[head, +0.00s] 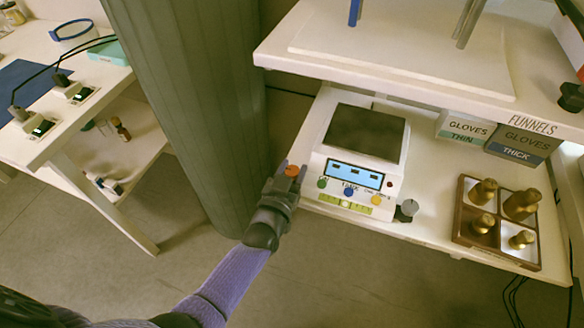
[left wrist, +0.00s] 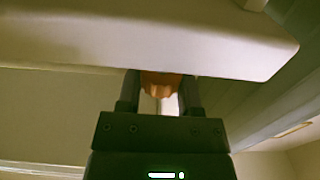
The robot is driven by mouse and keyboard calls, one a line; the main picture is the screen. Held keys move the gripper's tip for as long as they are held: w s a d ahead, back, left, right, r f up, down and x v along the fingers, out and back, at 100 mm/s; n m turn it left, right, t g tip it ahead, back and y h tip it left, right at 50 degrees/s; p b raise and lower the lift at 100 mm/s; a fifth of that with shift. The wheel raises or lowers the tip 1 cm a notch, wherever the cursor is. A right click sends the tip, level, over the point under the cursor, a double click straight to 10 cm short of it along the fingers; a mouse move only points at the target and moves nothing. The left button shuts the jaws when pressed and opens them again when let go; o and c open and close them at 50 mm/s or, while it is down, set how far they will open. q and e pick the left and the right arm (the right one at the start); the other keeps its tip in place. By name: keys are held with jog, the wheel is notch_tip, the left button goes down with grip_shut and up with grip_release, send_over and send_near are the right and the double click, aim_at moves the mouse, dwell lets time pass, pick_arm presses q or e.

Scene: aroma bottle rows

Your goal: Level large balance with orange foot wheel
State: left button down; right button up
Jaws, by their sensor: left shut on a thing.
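The large balance (head: 353,160) stands on the lower shelf, white with a dark square pan and a blue display showing dashes. Its front has coloured buttons and a green level strip (head: 345,204). The orange foot wheel (head: 292,171) is at its left front corner; a grey foot wheel (head: 407,210) is at its right front corner. My left gripper (head: 287,172) is shut on the orange foot wheel, which also shows between the fingers in the left wrist view (left wrist: 160,84). The bubble in the level strip is too small to read surely. My right gripper is not in view.
A wooden tray (head: 459,222) with several brass weights stands right of the balance. Glove boxes (head: 463,128) stand behind it. An upper shelf (head: 400,65) overhangs the back. A large grey-green column (head: 190,100) rises left of my gripper; a white table (head: 60,110) is further left.

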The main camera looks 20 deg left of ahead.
pick_arm(q)
jog(key=shift+c, duration=2)
grip_release()
jog(key=shift+o, duration=0.7)
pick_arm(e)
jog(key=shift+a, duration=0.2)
pick_arm(q)
jog(key=shift+s+r+p, duration=0.1)
jog(key=shift+s+p, duration=0.2)
jog(key=shift+s, duration=0.15)
jog(key=s+p, duration=0.3)
jog(key=s, duration=0.6)
jog(key=shift+a, duration=0.2)
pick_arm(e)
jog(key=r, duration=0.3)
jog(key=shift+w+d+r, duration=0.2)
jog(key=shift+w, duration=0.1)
pick_arm(q)
jog(key=shift+s, duration=0.1)
